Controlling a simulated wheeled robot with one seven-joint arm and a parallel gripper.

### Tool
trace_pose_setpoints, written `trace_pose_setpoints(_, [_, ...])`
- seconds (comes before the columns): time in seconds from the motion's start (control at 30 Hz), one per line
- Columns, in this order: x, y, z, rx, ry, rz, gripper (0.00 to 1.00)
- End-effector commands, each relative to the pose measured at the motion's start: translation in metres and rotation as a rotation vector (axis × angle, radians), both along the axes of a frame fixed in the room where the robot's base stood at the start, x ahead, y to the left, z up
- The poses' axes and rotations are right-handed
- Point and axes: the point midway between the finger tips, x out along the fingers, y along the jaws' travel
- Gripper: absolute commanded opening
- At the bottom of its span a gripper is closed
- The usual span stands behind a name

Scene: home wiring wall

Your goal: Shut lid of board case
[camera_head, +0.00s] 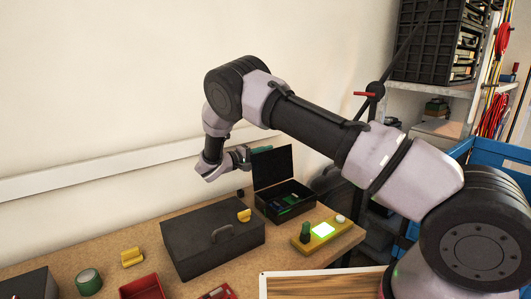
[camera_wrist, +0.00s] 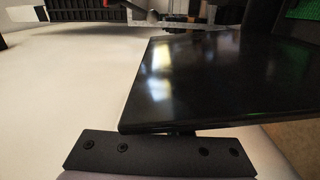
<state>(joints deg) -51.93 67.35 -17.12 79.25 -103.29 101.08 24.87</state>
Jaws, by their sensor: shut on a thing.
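The board case (camera_head: 286,203) is a small black box on the bench, with green boards (camera_head: 284,203) inside it. Its black lid (camera_head: 273,169) stands up at the back, steeply raised. My gripper (camera_head: 256,151) is at the lid's upper left edge and is shut on it. In the wrist view the lid (camera_wrist: 215,80) is a glossy dark panel that runs away from my gripper (camera_wrist: 172,134). The fingertips are partly hidden there. A green patch of the case's contents (camera_wrist: 303,10) shows at the upper right.
A larger dark closed case (camera_head: 212,240) with a yellow block (camera_head: 244,215) on it stands left of the board case. The pale wall (camera_head: 110,90) is close behind my gripper.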

Motion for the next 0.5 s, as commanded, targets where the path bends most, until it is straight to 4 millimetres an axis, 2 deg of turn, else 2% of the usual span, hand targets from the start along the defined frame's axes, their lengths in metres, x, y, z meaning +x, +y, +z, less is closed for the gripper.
trace_pose_setpoints(0.27, [-0.018,-0.011,0.004,0.084,-0.121,0.0,0.0])
trace_pose_setpoints(0.5, [-0.042,-0.026,0.007,0.205,-0.301,-0.001,0.0])
